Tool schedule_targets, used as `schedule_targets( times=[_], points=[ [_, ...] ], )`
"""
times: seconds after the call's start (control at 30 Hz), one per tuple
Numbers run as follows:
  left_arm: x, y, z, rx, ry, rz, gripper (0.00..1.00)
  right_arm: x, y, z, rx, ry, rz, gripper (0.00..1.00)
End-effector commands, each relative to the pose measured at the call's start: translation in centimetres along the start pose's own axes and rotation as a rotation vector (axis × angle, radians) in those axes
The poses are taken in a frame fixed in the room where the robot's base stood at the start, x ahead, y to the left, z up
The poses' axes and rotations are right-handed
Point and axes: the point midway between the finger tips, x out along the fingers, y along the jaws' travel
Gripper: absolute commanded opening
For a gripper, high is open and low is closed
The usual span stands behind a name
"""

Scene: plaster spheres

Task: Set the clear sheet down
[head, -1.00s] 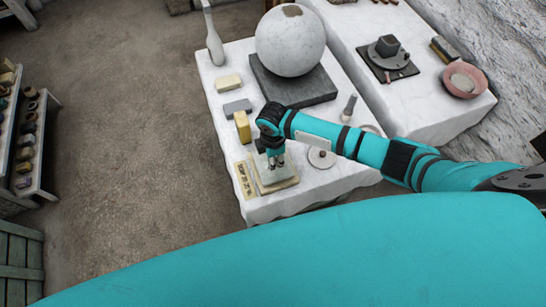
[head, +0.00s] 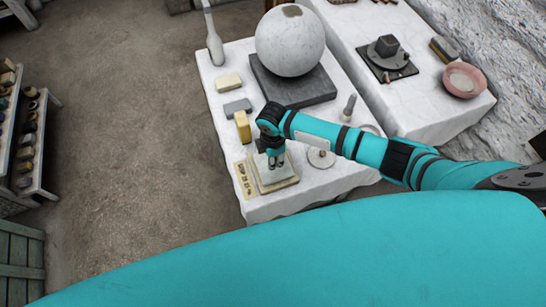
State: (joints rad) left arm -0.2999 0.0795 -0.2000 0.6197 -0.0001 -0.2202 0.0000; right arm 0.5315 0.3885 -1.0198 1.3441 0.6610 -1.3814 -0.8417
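My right gripper (head: 276,162) points down over a small pale stack near the front left corner of the near white table. The stack has a tan board (head: 274,187) at its base and a light grey slab or sheet (head: 278,178) on top. The clear sheet cannot be made out for certain; it may be the pale layer under my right gripper. The fingers are small and partly hidden by the wrist, so I cannot tell whether they are open or shut, or touching the stack. My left gripper is not in view.
The near table (head: 237,65) bears a large plaster sphere (head: 290,42) on a dark slab (head: 292,88), a yellow block (head: 243,126), a grey block (head: 237,107) and a round disc (head: 321,158). A pink bowl (head: 463,80) stands on the other table.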

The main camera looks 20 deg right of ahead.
Motion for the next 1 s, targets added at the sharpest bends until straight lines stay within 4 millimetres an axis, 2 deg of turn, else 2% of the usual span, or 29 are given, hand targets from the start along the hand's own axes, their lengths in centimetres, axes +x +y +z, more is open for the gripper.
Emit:
schedule_targets(
  times=[0.83, 0.87, 1.0],
  points=[
    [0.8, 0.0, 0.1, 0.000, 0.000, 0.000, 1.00, 1.5, 0.0, 0.0, 0.000, 0.000, 0.000, 0.00],
    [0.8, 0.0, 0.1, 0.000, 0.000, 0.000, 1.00, 1.4, 0.0, 0.0, 0.000, 0.000, 0.000, 0.25],
    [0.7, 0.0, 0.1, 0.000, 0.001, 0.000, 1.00, 1.4, 0.0, 0.0, 0.000, 0.000, 0.000, 0.44]
  ],
)
